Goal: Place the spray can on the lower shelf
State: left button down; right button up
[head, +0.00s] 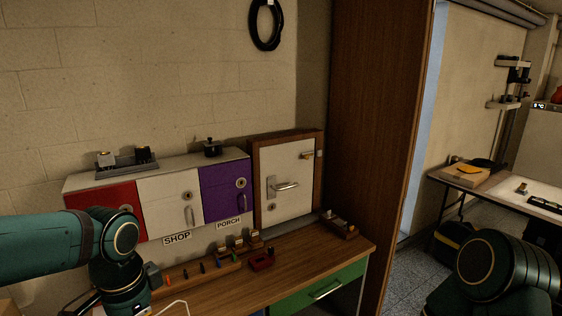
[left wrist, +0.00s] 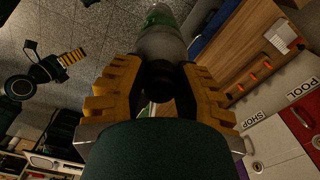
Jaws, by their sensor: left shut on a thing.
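In the left wrist view my left gripper (left wrist: 158,92) has its yellow notched fingers shut on the spray can (left wrist: 160,45). The can is pale grey with a dark end between the fingers and some green at its far end. Floor tiles and the bench side show behind it. I cannot make out the lower shelf.
A wooden bench (head: 310,257) with a green drawer (head: 318,288) holds key racks and a small red tray (head: 262,262). A tall wooden panel (head: 370,130) stands right of the bench. A table (head: 500,192) stands farther right.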

pick_arm(q)
jog(key=shift+s+d+f, duration=0.1)
jog(key=shift+s+d, duration=0.05)
jog(key=shift+s, duration=0.05)
jog(key=shift+d+f, duration=0.15)
jog(key=shift+f, duration=0.2)
jog(key=w+d+f+n+b, duration=0.1)
jog(key=d+f+n+b, duration=0.1)
jog(key=f, duration=0.7)
jog(key=w+d+f+n+b, duration=0.2)
jog(key=f+n, duration=0.1)
jog(key=f, duration=0.6)
jog(key=w+d+f+n+b, duration=0.2)
jog(key=f, duration=0.7)
jog(key=shift+n, duration=0.3)
pick_arm(e)
notch_tip(320, 180, down, 7)
jog(key=s, duration=0.1)
pick_arm(q)
jog(key=shift+a+f, duration=0.1)
jog(key=shift+f, duration=0.1)
